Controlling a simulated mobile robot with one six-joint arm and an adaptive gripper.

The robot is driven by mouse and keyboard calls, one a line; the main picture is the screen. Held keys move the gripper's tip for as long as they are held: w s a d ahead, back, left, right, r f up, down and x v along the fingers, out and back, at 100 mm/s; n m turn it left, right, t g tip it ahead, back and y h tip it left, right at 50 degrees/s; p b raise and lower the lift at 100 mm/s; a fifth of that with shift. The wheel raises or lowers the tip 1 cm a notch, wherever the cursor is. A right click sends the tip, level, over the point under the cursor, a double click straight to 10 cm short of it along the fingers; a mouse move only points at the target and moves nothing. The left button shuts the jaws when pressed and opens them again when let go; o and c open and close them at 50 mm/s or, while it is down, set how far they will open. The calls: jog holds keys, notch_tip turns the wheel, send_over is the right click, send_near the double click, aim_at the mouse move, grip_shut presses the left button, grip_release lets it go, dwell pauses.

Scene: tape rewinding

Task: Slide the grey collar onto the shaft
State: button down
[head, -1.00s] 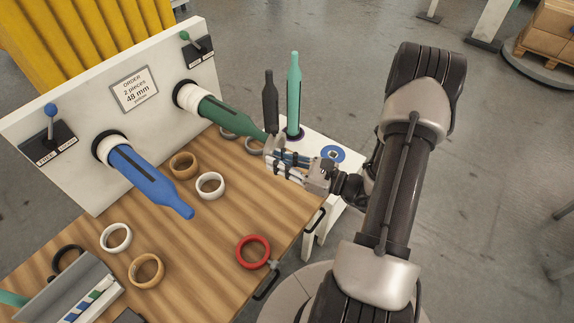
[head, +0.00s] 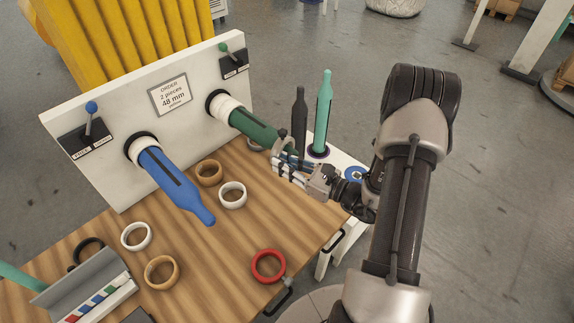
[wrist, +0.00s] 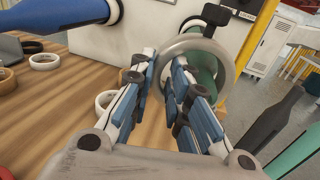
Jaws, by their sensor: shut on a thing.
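The grey collar (wrist: 168,48) is a ring held upright between my gripper's fingertips. It also shows in the head view (head: 277,146). My gripper (head: 283,164) is shut on it, and the blue-padded fingers show in the wrist view (wrist: 166,75). The green shaft (head: 252,124) sticks out of the white panel at the right and tapers towards my gripper. In the wrist view, green of the shaft (wrist: 206,70) shows through the collar's opening. The collar overlaps the shaft's narrow end in the head view; I cannot tell whether it encircles it.
A blue shaft (head: 170,178) projects from the white panel (head: 190,127) at the left. Several rings lie on the wooden table, including a red one (head: 268,265). A dark bottle shape (head: 299,120) and a teal one (head: 323,115) stand upright close beyond my gripper.

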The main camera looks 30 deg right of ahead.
jog(key=shift+f, duration=0.1)
jog(key=shift+f, duration=0.15)
jog(key=c, duration=1.5)
grip_release()
jog(key=shift+o, duration=0.2)
jog(key=shift+d, duration=0.1)
jog(key=v, duration=1.2)
jog(key=shift+c, duration=0.3)
